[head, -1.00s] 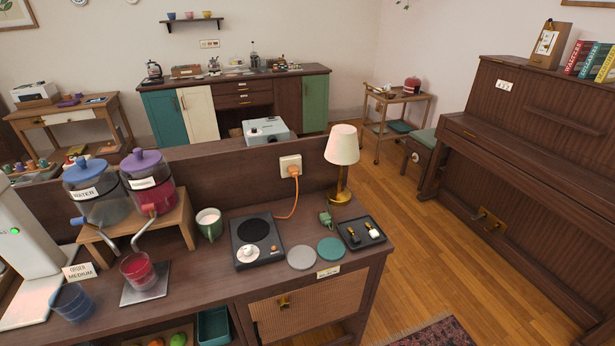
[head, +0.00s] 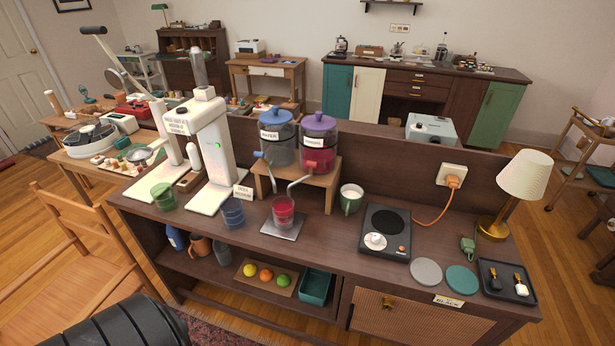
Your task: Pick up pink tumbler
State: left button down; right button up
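The pink tumbler (head: 283,212) stands upright on a square metal plate (head: 283,229) on the wooden counter, in the middle of the head view. It looks pink-red, with red liquid in its lower part. The metal spout of the purple-lidded dispenser (head: 318,143) comes down just above or beside it. Neither of my grippers is in view.
A blue tumbler (head: 233,212) and a green tumbler (head: 163,197) stand to its left. A wooden chair (head: 75,250) stands at the left. The shelf below holds fruit on a board (head: 265,280).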

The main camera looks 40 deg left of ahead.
aim_at(283, 206)
jog(key=u, duration=1.35)
